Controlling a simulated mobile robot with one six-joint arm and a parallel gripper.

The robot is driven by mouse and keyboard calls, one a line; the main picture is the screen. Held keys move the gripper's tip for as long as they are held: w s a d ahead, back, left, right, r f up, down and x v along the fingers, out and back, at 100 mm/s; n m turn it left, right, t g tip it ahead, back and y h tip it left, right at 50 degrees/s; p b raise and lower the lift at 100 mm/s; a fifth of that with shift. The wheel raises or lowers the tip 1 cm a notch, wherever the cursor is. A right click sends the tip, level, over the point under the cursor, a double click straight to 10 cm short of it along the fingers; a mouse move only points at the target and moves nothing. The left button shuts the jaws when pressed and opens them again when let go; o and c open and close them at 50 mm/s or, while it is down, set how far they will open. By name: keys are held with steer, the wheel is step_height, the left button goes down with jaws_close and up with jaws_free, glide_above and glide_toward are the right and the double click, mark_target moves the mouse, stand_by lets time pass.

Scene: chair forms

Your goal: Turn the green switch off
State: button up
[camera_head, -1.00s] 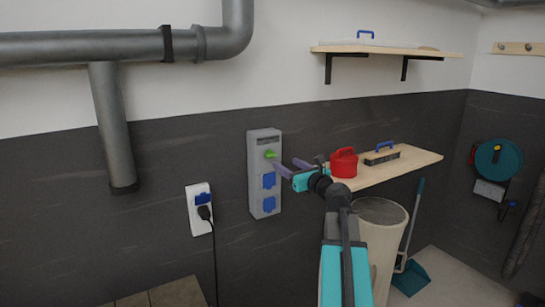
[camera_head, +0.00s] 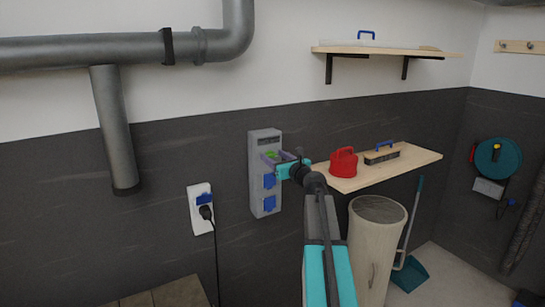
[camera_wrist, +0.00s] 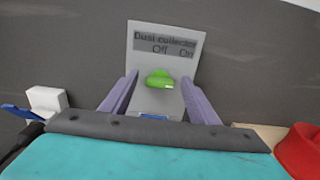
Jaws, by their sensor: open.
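The green switch (camera_wrist: 160,79) sits on a grey wall box (camera_wrist: 135,40) below a label reading "Dust collector", with "Off" on the left and "On" on the right. In the head view the green switch (camera_head: 270,154) is partly hidden by my fingers. My gripper (camera_head: 275,158) is open in front of the box. In the wrist view its two purple fingers stand on either side of the switch, with gaps on both sides. I cannot tell how deep the fingers reach around it.
Blue sockets (camera_head: 269,181) are on the box below the switch. A white socket with a plug (camera_head: 200,208) is to the left. A wooden shelf (camera_head: 425,157) with a red container (camera_head: 343,162) and a brush (camera_head: 381,154) is to the right, above a bin (camera_head: 377,212).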

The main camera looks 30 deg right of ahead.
steer(key=shift+w, duration=0.25)
steer(key=c, duration=1)
steer(key=shift+a+f, duration=0.1)
steer(key=shift+a, duration=0.05)
steer(key=shift+c, duration=0.2)
